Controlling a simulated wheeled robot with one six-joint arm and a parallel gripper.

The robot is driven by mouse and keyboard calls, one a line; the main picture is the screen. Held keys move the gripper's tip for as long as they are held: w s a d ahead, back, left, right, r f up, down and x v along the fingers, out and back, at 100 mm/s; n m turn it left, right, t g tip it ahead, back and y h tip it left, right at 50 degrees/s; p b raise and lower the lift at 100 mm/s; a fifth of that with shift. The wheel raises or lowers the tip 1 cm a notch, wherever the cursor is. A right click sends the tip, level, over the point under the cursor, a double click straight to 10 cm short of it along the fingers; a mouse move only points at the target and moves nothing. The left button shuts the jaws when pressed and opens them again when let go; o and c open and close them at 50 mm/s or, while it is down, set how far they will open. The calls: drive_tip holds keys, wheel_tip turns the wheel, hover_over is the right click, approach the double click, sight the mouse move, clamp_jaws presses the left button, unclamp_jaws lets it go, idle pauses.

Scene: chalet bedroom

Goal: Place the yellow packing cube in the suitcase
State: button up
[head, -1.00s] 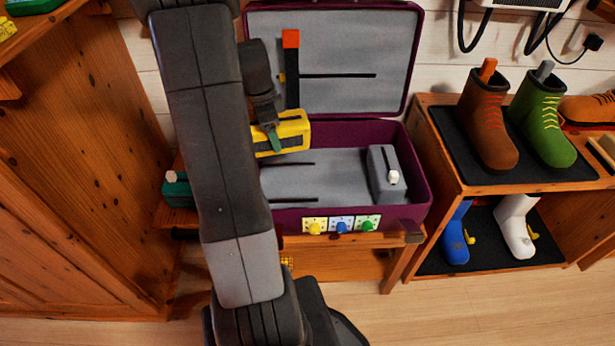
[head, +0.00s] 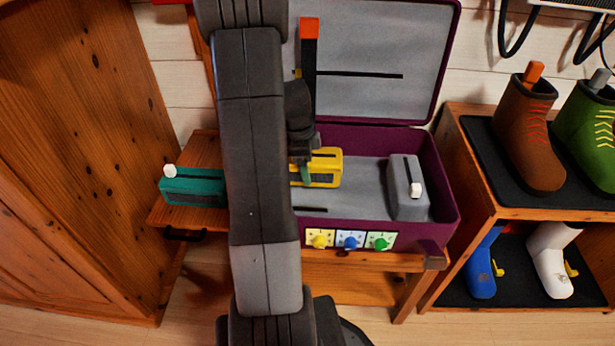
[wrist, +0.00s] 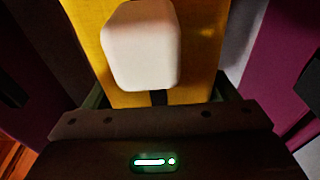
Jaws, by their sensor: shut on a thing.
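The yellow packing cube (head: 323,168) is inside the open purple suitcase (head: 449,205), toward the left of its grey interior, partly hidden behind my arm. My gripper (head: 304,172) is shut on the yellow packing cube. In the wrist view the yellow packing cube (wrist: 205,45) fills the space ahead of my gripper (wrist: 160,98), with its white knob (wrist: 142,45) close in front. I cannot tell whether the cube touches the suitcase floor. The suitcase lid stands open at the back.
A grey packing cube (head: 406,190) with a white knob stands at the right inside the suitcase. A teal packing cube (head: 194,187) lies on the wooden bench (head: 205,150) to the left. A boot rack (head: 463,220) stands at the right. The suitcase floor between the yellow and grey cubes is clear.

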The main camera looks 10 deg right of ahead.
drive_tip(key=shift+f+b, duration=0.5)
drive_tip(key=shift+f, duration=1.3)
drive_tip(key=shift+f, duration=0.25)
drive_tip(key=o, duration=1.1)
drive_tip(key=shift+c, duration=0.2)
drive_tip(key=shift+r, duration=0.2)
drive_tip(key=r+p, duration=0.1)
drive_tip(key=r, duration=0.3)
drive_tip(key=a+r+p, duration=0.1)
drive_tip(key=r, duration=0.3)
drive_tip(key=r+p, duration=0.1)
drive_tip(key=r, duration=0.3)
drive_tip(key=shift+w+a, duration=0.2)
drive_tip(key=shift+a, duration=0.15)
